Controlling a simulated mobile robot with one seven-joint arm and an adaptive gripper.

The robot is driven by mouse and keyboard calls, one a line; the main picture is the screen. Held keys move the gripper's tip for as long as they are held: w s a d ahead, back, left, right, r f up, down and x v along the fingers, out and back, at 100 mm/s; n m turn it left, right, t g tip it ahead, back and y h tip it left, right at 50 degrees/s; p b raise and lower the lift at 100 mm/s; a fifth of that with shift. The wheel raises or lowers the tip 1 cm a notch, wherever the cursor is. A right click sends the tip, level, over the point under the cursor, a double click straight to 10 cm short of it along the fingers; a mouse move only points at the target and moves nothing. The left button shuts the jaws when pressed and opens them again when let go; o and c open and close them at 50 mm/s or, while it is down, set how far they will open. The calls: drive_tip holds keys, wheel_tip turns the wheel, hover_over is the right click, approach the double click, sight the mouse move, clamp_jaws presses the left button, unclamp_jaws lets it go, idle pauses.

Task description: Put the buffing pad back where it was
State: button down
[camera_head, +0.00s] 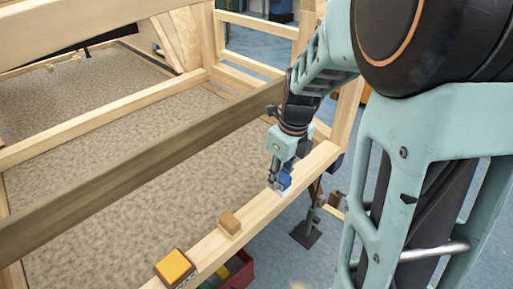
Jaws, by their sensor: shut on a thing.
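My gripper (278,184) is at the far right part of the front wooden beam (258,210), pointing down. It is shut on a small blue block with a pale lower edge (285,182), which looks like the buffing pad, though I cannot be sure at this size. The blue block is at or just above the beam's top; I cannot tell if it touches. My gripper's fingers partly hide it.
A tan block (230,223) and a yellow-topped block with dark sides (175,268) sit on the same beam, nearer. A red bin (240,272) with coloured things stands below. A darker beam (140,166) crosses behind. Bare beam lies between the tan block and my gripper.

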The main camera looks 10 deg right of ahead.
drive_tip(key=w+f+b, duration=0.1)
drive_tip(key=w+a+f+b, duration=0.1)
drive_tip(key=f, duration=0.1)
drive_tip(key=shift+w+f, duration=0.15)
drive_tip(key=shift+w, duration=0.1)
drive_tip(key=f+b, duration=0.3)
drive_tip(key=shift+w+a+f, duration=0.2)
drive_tip(key=shift+w+f, duration=0.05)
drive_tip(key=shift+f, duration=0.05)
drive_tip(key=shift+f, duration=0.1)
drive_tip(key=c, duration=1.5)
unclamp_jaws()
drive_tip(key=shift+c, duration=0.2)
drive_tip(key=r+p, duration=0.1)
drive_tip(key=r, duration=0.3)
drive_tip(key=s+r+p, duration=0.1)
drive_tip(key=r, duration=0.3)
drive_tip(key=d+r+p, duration=0.1)
drive_tip(key=r, duration=0.3)
drive_tip(key=shift+s+r, duration=0.15)
drive_tip(key=shift+s, duration=0.05)
